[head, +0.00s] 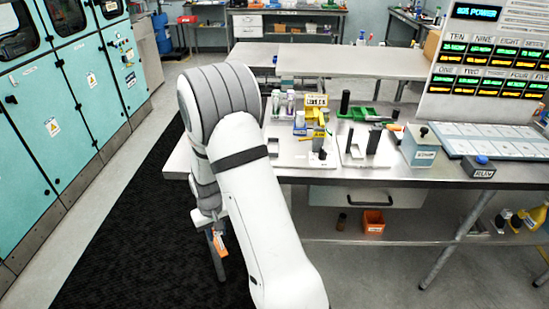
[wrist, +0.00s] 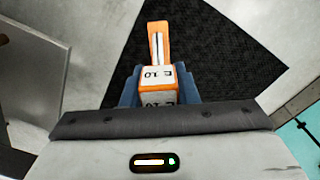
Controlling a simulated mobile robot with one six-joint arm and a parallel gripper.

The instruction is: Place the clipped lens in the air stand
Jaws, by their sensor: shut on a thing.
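My gripper (wrist: 160,92) is shut on an orange and white clip piece (wrist: 159,75) marked "1.0", held between blue jaws. Its orange end with a pale strip points away from the wrist. I take it as the clipped lens; the lens itself is not clear. In the head view the orange piece (head: 220,246) hangs low, left of the bench's front edge, over the dark mat. On the bench (head: 420,178) are two white plates with dark posts, a left one (head: 292,159) and a right one (head: 352,160). I cannot tell which is the air stand.
Small bottles (head: 283,103) stand near my arm. An orange bin (head: 374,221) sits on the lower shelf. Teal cabinets (head: 85,85) line the left.

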